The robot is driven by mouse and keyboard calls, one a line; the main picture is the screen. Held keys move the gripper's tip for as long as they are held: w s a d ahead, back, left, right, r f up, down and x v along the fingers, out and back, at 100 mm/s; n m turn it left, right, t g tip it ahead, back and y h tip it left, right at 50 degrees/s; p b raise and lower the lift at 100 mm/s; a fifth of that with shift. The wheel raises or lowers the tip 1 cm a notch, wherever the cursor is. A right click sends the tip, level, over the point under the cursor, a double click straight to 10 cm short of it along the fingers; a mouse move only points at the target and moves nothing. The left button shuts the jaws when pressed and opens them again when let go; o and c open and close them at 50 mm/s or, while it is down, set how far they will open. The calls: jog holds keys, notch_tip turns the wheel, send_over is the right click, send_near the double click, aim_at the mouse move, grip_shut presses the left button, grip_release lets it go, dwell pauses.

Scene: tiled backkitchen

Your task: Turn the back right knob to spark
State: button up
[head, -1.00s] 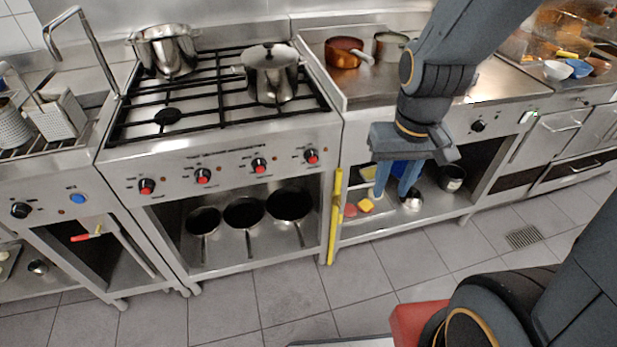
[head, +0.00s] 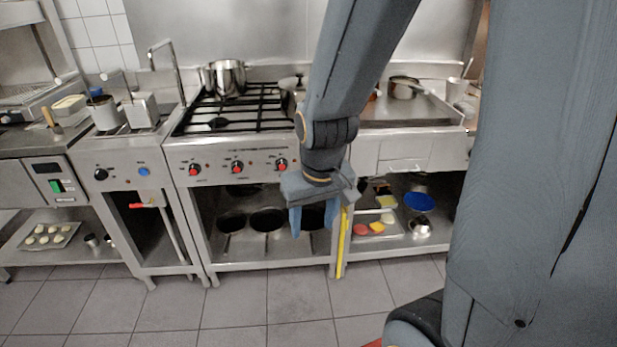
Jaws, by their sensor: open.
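The stove front panel (head: 215,156) carries red-and-black knobs. Three show: a left knob (head: 194,169), a middle one (head: 237,168) and one further right (head: 281,165), close to my arm. The rightmost knob is hidden behind my arm. Markings are too small to read, so I cannot tell which knob is the back right one or how each is set. My gripper (head: 314,222) hangs fingers down, open and empty, in front of the stove's right side. Its fingers appear below the knob row, apart from the knobs.
A steel pot (head: 224,78) stands on the black grates (head: 235,117). A second pot (head: 293,84) is partly hidden by my arm. Pans (head: 267,220) sit on the shelf below. A yellow upright strip (head: 343,243) is by the stove's right edge. The tiled floor (head: 238,301) in front is clear.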

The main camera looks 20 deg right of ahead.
jog(key=w+d+f+t+h+b, duration=0.1)
jog(key=w+d+f+t+b, duration=0.4)
jog(key=w, duration=0.8)
jog(key=w+d+f+t+h+b, duration=0.2)
jog(key=w+d+f+t+b, duration=0.3)
jog(key=w, duration=0.9)
jog(key=w+d+f+m+t+h+b, duration=0.1)
jog(key=w+d+f+t+b, duration=0.4)
jog(key=w+d+b, duration=0.5)
jog(key=w+d+f+h, duration=0.1)
jog(key=w+d, duration=0.1)
jog(key=w, duration=0.2)
jog(key=shift+w+d+f, duration=0.25)
jog(key=shift+d+f, duration=0.05)
jog(key=shift+f, duration=0.1)
jog(key=c, duration=1)
